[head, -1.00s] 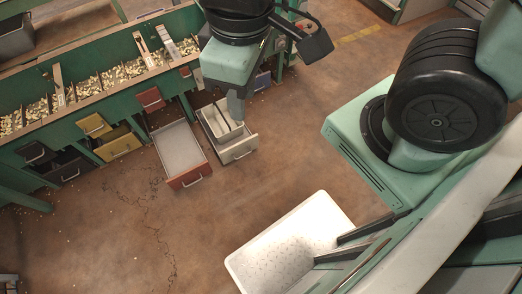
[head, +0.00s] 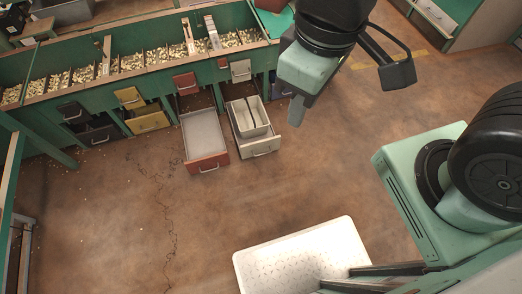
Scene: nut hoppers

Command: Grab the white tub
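The white tub (head: 239,118), a pale box with a divider, sits inside the pulled-out white drawer (head: 263,147) under the hopper bench. Its open top shows, and its lower part is hidden by the drawer walls. My gripper (head: 296,109) points down to the right of the drawer, apart from the tub in the picture. Its fingers overlap from this angle, so I cannot tell whether it is open or shut. Nothing shows hanging from it.
A red drawer (head: 208,164) stands open and looks empty left of the white one. A yellow drawer (head: 150,121) is partly open. Nut hoppers (head: 130,64) line the bench top. The brown floor between is clear.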

